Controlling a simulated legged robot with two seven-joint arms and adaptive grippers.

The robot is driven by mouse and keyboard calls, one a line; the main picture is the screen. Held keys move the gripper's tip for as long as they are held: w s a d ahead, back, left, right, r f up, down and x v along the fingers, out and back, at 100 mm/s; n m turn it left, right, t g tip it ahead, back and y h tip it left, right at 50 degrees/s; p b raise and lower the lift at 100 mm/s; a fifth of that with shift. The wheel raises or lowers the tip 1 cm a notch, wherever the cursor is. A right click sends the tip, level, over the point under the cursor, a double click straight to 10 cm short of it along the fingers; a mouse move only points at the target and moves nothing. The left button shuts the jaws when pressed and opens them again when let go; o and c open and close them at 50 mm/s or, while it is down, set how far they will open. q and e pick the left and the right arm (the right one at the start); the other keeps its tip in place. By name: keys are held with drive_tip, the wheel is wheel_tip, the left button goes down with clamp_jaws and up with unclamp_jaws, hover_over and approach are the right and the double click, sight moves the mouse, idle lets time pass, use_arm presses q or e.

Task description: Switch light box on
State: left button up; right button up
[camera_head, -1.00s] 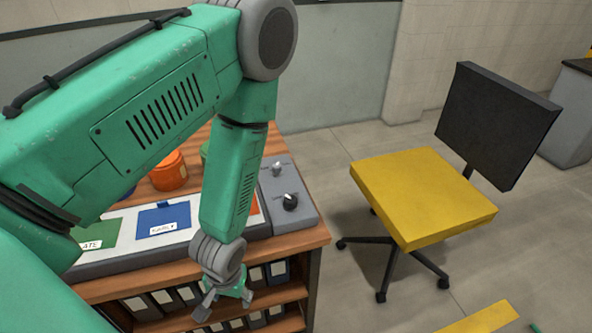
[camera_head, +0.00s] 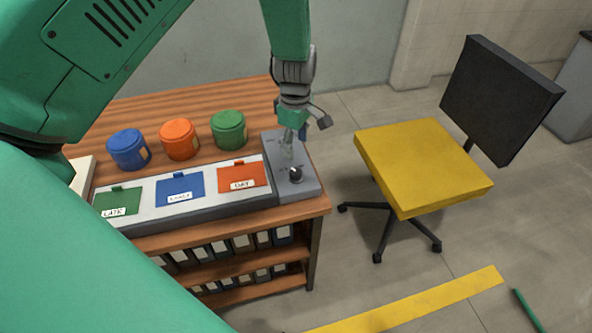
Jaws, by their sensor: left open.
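The light box (camera_head: 222,203) lies on the wooden desk, a long white panel in a grey frame. Its grey control section (camera_head: 300,188) at the right end carries a black knob (camera_head: 296,174). Behind the knob is a small silver switch (camera_head: 287,150), just below my gripper and partly hard to make out. My left gripper (camera_head: 301,128) points down over the back of the control section, open, with nothing between its fingers. I cannot tell whether it touches the switch. My right gripper is not in view.
Green, blue and red labelled cards (camera_head: 180,188) lie on the panel. Blue, orange and green jars (camera_head: 179,139) stand behind it. Binders fill the shelves below the desk (camera_head: 245,94).

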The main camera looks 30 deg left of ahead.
sight(296, 171)
use_arm(q)
wheel_tip(296, 171, down, 11)
drive_tip(key=shift+r, duration=0.15)
drive_tip(key=c, duration=1.1)
